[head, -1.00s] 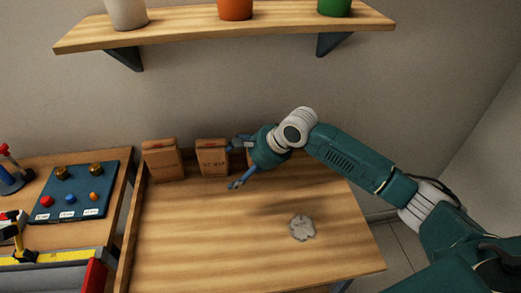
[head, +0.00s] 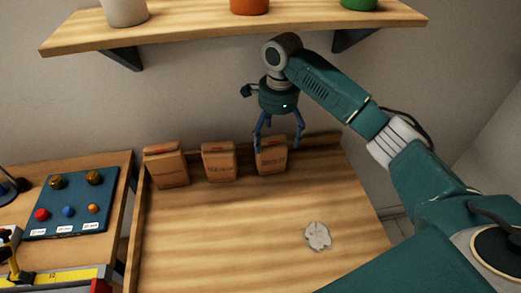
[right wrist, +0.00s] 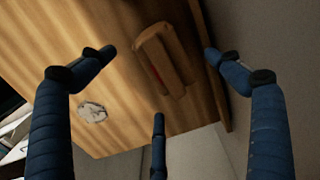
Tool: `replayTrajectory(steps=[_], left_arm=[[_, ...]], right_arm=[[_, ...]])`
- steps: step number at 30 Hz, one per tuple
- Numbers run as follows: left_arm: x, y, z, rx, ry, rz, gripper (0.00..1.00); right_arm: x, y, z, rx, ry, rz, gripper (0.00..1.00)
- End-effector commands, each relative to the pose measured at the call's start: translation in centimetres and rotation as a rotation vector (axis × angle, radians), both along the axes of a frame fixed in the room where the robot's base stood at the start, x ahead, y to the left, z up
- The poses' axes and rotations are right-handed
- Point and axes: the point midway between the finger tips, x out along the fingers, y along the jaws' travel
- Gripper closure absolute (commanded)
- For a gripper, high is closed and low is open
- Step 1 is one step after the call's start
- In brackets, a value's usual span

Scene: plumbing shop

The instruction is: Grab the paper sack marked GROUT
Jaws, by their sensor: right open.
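Three brown paper sacks stand in a row at the back of the wooden bench: a left sack (head: 167,168), a middle sack (head: 218,165) and a right sack (head: 271,161). Each has printing on its front, too small and blurred to read surely, so I cannot tell which is marked GROUT. My right gripper (head: 280,147) points down over the right sack, fingers spread at either side of its top. In the right wrist view the open fingers (right wrist: 159,80) surround a sack (right wrist: 160,62) with nothing held. My left gripper is not in view.
A low wooden rim (head: 318,142) runs behind the sacks. A shelf (head: 190,25) with several pots hangs above. A pale flat patch (head: 317,236) lies on the otherwise clear bench (head: 220,235). A blue board (head: 72,205) with knobs sits at left.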

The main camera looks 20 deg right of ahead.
Motion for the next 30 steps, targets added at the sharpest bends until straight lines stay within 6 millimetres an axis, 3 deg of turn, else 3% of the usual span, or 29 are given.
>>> replayTrajectory(steps=[4, 9, 17, 24, 30], left_arm=[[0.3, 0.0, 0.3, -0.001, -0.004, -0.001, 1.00], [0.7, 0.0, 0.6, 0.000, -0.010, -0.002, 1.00], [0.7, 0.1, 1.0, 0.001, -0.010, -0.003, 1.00], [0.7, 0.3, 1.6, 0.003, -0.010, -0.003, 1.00], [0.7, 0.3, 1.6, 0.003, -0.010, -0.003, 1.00]], right_arm=[[-0.5, -0.7, -1.7, -0.023, 0.037, -0.018, 0.09], [-0.4, -0.6, -4.3, -0.022, 0.033, -0.017, 0.09], [-0.4, -0.3, -6.4, -0.020, 0.033, -0.015, 0.09], [-0.4, 0.1, -9.9, -0.020, 0.033, -0.014, 0.09], [-0.4, 0.1, -10.8, -0.020, 0.029, -0.014, 0.09]])
